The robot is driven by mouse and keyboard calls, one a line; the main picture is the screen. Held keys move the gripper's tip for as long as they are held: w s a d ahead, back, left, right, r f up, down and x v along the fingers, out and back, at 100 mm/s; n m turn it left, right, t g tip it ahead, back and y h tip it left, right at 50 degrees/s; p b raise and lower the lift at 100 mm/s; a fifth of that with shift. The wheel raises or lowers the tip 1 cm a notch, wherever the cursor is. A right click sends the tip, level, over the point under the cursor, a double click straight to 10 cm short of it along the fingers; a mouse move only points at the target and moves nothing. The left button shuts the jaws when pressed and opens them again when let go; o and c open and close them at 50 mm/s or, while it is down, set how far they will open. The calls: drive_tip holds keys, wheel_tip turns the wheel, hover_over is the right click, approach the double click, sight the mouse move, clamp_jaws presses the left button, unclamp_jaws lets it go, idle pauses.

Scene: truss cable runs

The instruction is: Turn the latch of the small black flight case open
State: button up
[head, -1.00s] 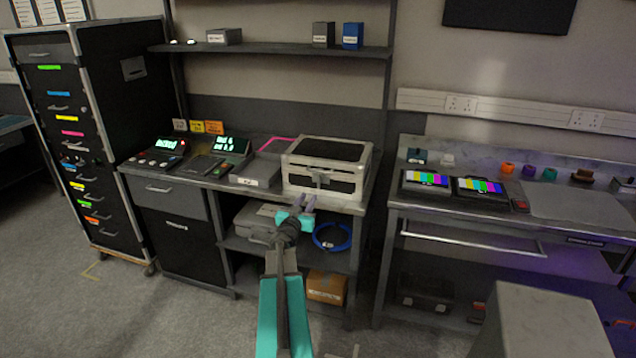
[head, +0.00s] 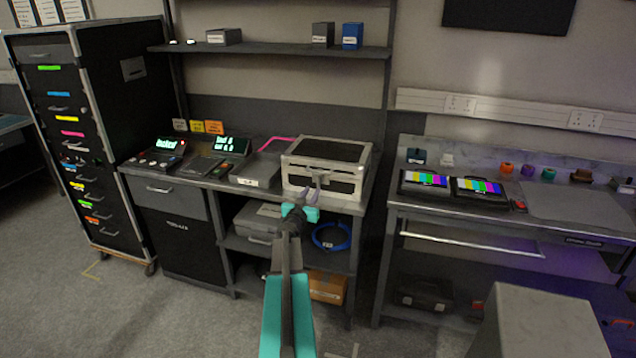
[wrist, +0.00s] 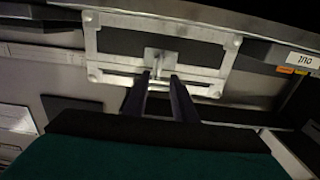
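The small black flight case (head: 328,164) has silver edges and a black lid, and stands on the left bench top. Its silver latch (wrist: 160,62) shows in the middle of its front in the wrist view. In the head view, the latch is partly behind my gripper (head: 312,190). My gripper has its two fingers pointing at the case front. In the wrist view, my gripper (wrist: 160,82) has its fingers apart, with the latch just beyond and between the tips. I cannot tell whether the tips touch the latch.
Measuring boxes with lit displays (head: 225,145) and a grey box (head: 255,170) stand left of the case. A shelf (head: 270,49) hangs above. A second bench (head: 560,215) stands right.

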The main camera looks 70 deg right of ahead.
sight(318, 182)
drive_tip(key=shift+w+d+p, duration=0.2)
drive_tip(key=shift+d+p, duration=0.7)
drive_tip(key=shift+d, duration=3.25)
drive_tip(key=shift+c, duration=0.3)
drive_tip(key=shift+w, duration=0.1)
clamp_jaws()
